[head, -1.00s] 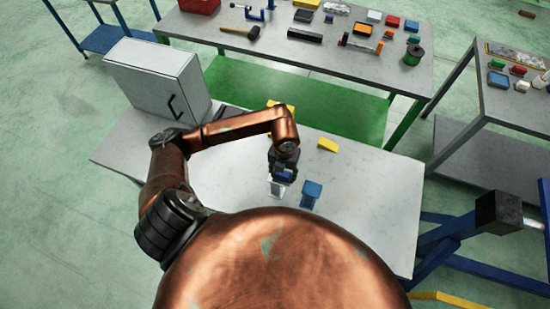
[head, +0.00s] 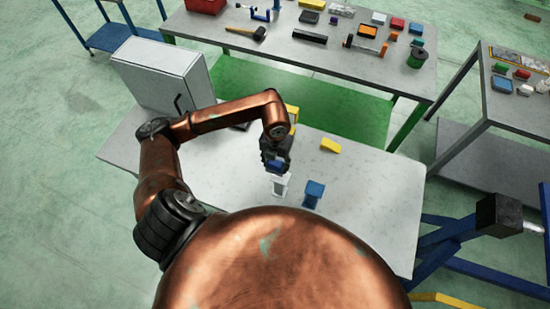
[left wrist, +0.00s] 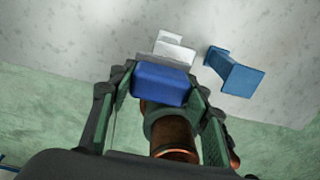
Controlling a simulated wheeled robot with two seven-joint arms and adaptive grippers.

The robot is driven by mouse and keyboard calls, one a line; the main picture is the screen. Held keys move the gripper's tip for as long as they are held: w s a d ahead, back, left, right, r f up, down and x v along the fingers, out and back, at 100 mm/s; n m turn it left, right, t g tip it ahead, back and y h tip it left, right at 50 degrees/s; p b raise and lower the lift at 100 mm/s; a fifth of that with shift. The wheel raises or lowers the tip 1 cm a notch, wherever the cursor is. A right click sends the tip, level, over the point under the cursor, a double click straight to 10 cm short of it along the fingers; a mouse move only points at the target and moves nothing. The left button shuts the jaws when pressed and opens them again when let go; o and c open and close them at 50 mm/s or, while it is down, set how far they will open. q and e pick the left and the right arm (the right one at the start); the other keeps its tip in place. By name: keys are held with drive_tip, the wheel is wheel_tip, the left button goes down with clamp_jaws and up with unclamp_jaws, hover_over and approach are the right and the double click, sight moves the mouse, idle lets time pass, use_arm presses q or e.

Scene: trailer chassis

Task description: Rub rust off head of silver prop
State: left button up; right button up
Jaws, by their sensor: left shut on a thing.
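My left gripper (head: 275,164) is shut on a blue block (head: 272,167), which also shows between its fingers in the left wrist view (left wrist: 160,84). A grey layer lines the far edge of the block there. The silver prop (head: 281,186) stands on the grey table, just below the gripper in the head view. In the left wrist view, the silver prop (left wrist: 174,48) is just beyond the block, which partly hides it. I cannot tell whether they touch, and no rust can be made out. A blue prop (head: 313,194) stands to its right. My right gripper is not in view.
The grey table (head: 370,205) has free room on its right side. A yellow wedge (head: 330,145), a yellow object (head: 292,114) behind my arm and a white cabinet (head: 160,75) stand on it. A workbench with tools (head: 340,60) is at the back.

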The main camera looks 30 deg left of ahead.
use_arm(q)
drive_tip(key=shift+r+p, duration=0.55)
drive_tip(key=shift+r, duration=0.8)
drive_tip(key=shift+f, duration=0.1)
